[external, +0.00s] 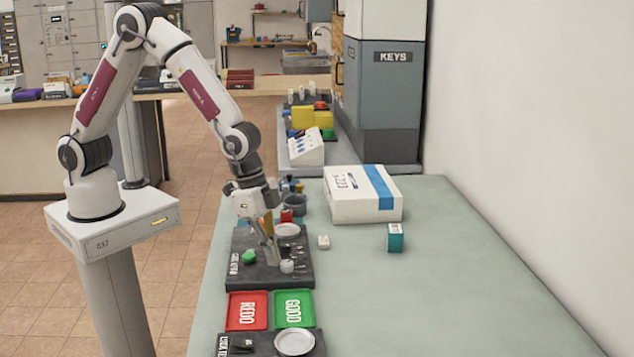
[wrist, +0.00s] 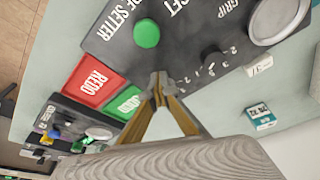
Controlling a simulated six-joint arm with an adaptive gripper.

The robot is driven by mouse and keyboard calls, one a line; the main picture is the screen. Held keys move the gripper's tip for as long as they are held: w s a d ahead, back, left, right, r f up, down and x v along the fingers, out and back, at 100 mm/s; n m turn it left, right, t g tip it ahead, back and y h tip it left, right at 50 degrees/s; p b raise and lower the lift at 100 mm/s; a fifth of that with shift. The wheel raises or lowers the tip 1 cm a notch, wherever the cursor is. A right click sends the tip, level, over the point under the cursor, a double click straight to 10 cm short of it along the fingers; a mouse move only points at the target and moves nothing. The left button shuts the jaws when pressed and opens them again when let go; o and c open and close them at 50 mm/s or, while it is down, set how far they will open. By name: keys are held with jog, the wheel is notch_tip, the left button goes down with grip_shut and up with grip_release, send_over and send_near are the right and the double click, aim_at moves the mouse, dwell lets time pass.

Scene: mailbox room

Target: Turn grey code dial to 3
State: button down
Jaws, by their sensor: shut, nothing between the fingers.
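The dark code setter board (external: 303,272) lies on the pale green table, with a green knob (external: 249,257) at its left. The grey code dial (external: 287,266) stands on it, right of my gripper (external: 273,262) in the external view. In the wrist view the dial (wrist: 210,60) looks dark grey, with small white numbers and ticks around part of it. I cannot tell which number it points to. My gripper (wrist: 160,76) is shut and empty, its tips low over the board between the green knob (wrist: 146,33) and the dial, apart from both in the picture.
A silver disc (external: 287,230) sits at the board's far end. Red (external: 247,311) and green (external: 294,309) trays lie at its near side. A white box (external: 362,205), a teal box (external: 395,238) and a small white block (external: 323,242) stand right. The table's right front is clear.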

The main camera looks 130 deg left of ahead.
jog(key=shift+a, duration=0.35)
jog(key=shift+s, duration=0.2)
jog(key=shift+s+d, duration=0.15)
jog(key=shift+s, duration=0.15)
dwell(0.3)
jog(key=shift+r, duration=0.15)
jog(key=shift+r, duration=2.9)
